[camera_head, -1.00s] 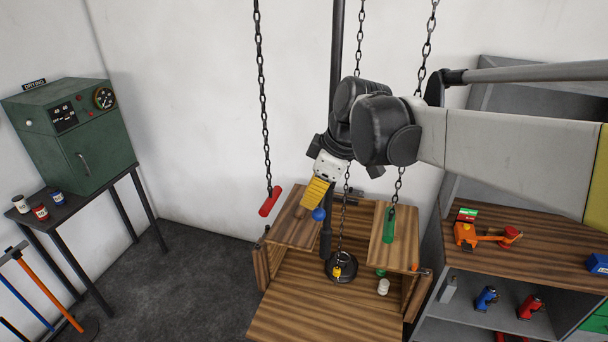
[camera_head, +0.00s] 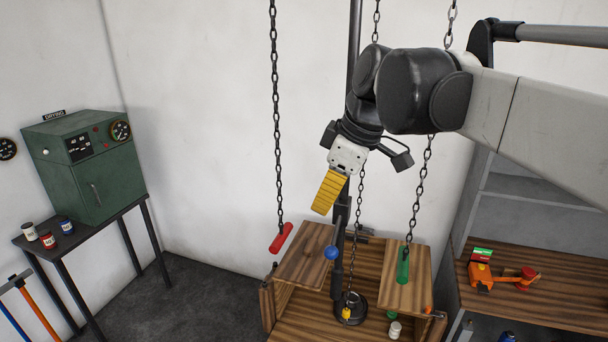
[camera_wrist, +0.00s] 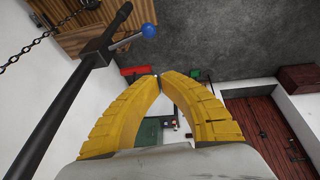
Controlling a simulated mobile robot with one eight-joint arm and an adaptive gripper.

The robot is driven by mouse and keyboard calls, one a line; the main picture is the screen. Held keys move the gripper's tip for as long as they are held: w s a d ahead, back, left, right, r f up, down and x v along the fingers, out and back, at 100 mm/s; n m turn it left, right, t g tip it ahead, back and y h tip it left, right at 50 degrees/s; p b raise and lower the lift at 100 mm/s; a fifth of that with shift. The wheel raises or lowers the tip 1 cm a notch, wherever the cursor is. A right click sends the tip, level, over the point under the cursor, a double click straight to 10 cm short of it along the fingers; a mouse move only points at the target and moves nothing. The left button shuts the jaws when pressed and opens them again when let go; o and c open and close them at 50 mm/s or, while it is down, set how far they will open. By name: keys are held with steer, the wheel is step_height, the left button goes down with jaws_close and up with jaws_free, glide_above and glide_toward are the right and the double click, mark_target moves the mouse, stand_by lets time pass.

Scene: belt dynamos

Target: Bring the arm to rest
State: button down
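My arm reaches in from the right in the head view, with its wrist bent down. My gripper (camera_head: 323,206) has yellow fingers and hangs in the air, above and in front of the wooden cabinet (camera_head: 312,262). In the wrist view my gripper (camera_wrist: 161,76) shows its two fingers bowed, with the tips together and nothing held between them. The fingers are apart from the blue ball knob (camera_head: 331,253) on the dark post, which also shows in the wrist view (camera_wrist: 149,31).
Chains hang around the arm, with a red handle (camera_head: 281,238) and a green handle (camera_head: 403,265). A green drying oven (camera_head: 92,175) stands at left on a dark table. A shelf (camera_head: 555,290) with an orange tool (camera_head: 484,277) is at right.

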steer(key=s+d+f+m+t+h+b, duration=0.1)
steer(key=s+d+f+m+b, duration=0.3)
steer(key=f+b, duration=0.8)
steer(key=s+d+f+m+t+h+b, duration=0.1)
steer(key=s+d+f+m+b, duration=0.4)
steer(key=f+b, duration=0.6)
steer(key=s+d+f+m+t+h+b, duration=0.1)
steer(key=s+d+f+m+b, duration=0.3)
steer(key=f+b, duration=0.8)
step_height(320, 180, down, 18)
steer(key=s+d+t, duration=0.1)
steer(key=s, duration=0.1)
steer(key=shift+s+d+r+m+b, duration=0.15)
steer(key=shift+s+r+m+b, duration=0.15)
steer(key=shift+s+m, duration=0.1)
